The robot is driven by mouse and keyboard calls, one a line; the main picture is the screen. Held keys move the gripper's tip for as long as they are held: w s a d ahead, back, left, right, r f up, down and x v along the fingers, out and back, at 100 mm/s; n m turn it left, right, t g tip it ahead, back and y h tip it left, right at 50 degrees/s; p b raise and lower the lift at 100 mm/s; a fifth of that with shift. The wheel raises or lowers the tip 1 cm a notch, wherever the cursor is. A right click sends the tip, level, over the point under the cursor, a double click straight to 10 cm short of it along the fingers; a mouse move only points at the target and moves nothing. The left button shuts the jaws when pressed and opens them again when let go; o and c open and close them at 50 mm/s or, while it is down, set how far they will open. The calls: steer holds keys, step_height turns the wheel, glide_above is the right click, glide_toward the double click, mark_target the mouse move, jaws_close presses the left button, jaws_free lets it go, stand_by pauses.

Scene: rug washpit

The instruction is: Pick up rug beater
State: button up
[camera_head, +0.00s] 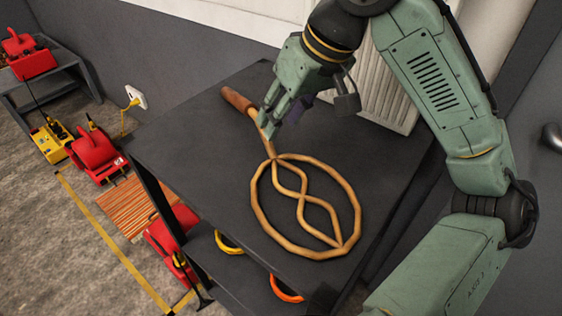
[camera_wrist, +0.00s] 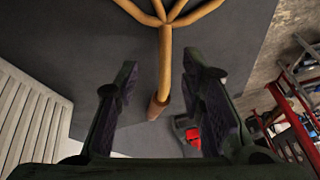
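The rug beater (camera_head: 258,213) lies on the dark table, with its looped tan head toward the front and its brown grip end (camera_head: 236,100) toward the back left. My gripper (camera_head: 270,130) is at the beater's shaft, just behind the head. In the wrist view my gripper (camera_wrist: 160,95) is open, with one finger on each side of the beater's shaft (camera_wrist: 165,62) and visible gaps to both. The brown grip end also shows in the wrist view, between the fingers. The exact height of the fingers above the table is hard to tell.
The dark table (camera_head: 210,150) is otherwise clear on top. A yellow ring (camera_head: 229,244) and an orange ring (camera_head: 285,290) are on its lower shelf. A white radiator (camera_head: 385,92) stands behind. Red machines (camera_head: 95,155) stand on the floor at left.

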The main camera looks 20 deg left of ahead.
steer(key=x, duration=0.2)
steer(key=a+p+x, duration=0.1)
steer(key=x, duration=0.2)
steer(key=shift+f, duration=0.1)
steer(key=shift+c, duration=0.2)
jaws_close()
stand_by(0.5)
